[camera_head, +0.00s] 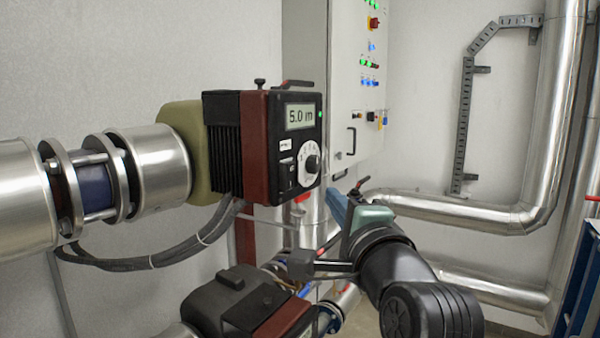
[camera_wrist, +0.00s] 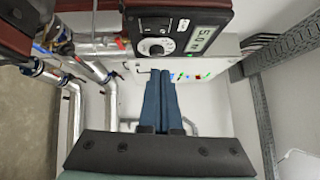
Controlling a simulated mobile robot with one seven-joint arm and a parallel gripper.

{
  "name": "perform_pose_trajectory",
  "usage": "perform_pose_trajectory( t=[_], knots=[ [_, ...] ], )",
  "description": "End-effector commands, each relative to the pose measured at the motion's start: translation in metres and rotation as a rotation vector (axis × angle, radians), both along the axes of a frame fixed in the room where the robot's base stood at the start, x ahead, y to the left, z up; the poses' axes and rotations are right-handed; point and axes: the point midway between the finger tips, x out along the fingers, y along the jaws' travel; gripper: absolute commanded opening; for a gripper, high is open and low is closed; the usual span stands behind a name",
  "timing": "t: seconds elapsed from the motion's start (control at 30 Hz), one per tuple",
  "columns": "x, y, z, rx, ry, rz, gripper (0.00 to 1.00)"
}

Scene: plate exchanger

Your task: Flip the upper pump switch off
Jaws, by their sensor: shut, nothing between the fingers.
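The upper pump (camera_head: 256,150) has a black front panel with a display reading 5.0 m, a green light and a white dial (camera_head: 312,163). The black pump switch (camera_head: 287,174) sits left of the dial, below a small white label; its position is too small to tell. My gripper (camera_head: 333,195) has its blue fingers shut and empty, just right of and below the panel, apart from the switch. In the wrist view, the shut fingers (camera_wrist: 160,76) point past the panel, with the dial (camera_wrist: 155,47) close beside them.
A lower pump (camera_head: 245,305) stands below, near my arm. Black cables (camera_head: 150,262) hang under the upper pump's left pipe. A control cabinet (camera_head: 355,80) with lit buttons is behind. Silver pipes (camera_head: 460,208) run behind my gripper. Open space lies right of the upper pump's front.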

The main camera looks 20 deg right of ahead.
Motion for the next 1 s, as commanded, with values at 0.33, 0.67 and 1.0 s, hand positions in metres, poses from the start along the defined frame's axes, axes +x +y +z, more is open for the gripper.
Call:
perform_pose_trajectory(
  t=[0.33, 0.67, 1.0],
  knots=[
    [0.06, -0.008, 0.009, -0.002, 0.002, 0.0, 0.0],
    [0.103, 0.006, 0.014, -0.002, 0.002, 0.001, 0.0],
    [0.113, 0.014, 0.013, -0.002, -0.001, -0.001, 0.0]
  ],
)
